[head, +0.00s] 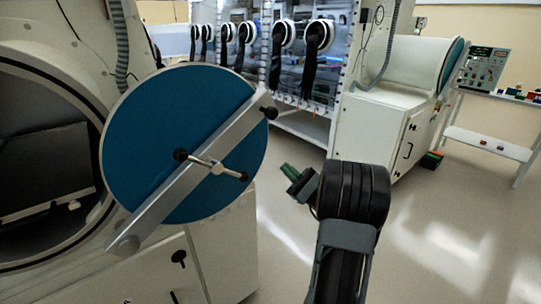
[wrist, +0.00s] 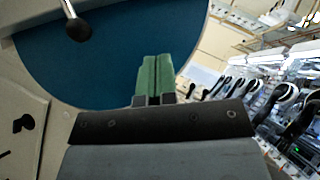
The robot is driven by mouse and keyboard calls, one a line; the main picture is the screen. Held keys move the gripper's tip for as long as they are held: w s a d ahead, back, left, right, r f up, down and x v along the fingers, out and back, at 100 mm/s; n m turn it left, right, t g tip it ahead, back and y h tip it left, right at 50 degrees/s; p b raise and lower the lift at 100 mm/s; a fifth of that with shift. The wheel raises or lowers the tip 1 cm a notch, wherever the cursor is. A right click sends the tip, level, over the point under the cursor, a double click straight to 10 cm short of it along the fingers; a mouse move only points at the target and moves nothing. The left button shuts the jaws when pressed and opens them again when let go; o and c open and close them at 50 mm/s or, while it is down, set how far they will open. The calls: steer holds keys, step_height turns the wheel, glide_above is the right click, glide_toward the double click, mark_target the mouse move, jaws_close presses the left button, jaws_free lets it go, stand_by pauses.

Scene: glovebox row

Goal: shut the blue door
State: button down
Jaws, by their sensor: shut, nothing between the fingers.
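The blue door (head: 150,115) is a round blue disc with a pale rim. It stands swung open beside the round dark opening (head: 40,185) of the white chamber at the left. A grey bar (head: 190,168) crosses the door, with a small handle (head: 215,168) and black knobs. My gripper (head: 288,172) has green fingertips, shut and empty, just right of the door's edge. In the wrist view the fingers (wrist: 153,78) show in front of the lower right part of the door (wrist: 105,65). I cannot tell whether they touch it.
A dark box-like shape (head: 42,170) shows inside the chamber opening. A glovebox row with black gloves (head: 313,60) stands at the back. Another white chamber (head: 390,110) and a shelf table (head: 490,140) stand at the right.

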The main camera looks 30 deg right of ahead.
steer(key=shift+s+a+r+p+x, duration=0.1)
steer(key=shift+s+r+p+x, duration=0.25)
steer(key=shift+p+x, duration=1.65)
steer(key=shift+s+a+r+p+x, duration=0.15)
steer(key=shift+s+r+p+x, duration=0.2)
steer(key=shift+p+x, duration=1.6)
steer(key=shift+s+a+r+p+x, duration=0.1)
steer(key=shift+s+r+p+x, duration=0.25)
steer(key=shift+p+x, duration=1.6)
steer(key=shift+w+a+r+b, duration=0.15)
steer(key=shift+w+r+b, duration=0.1)
steer(key=shift+b, duration=0.1)
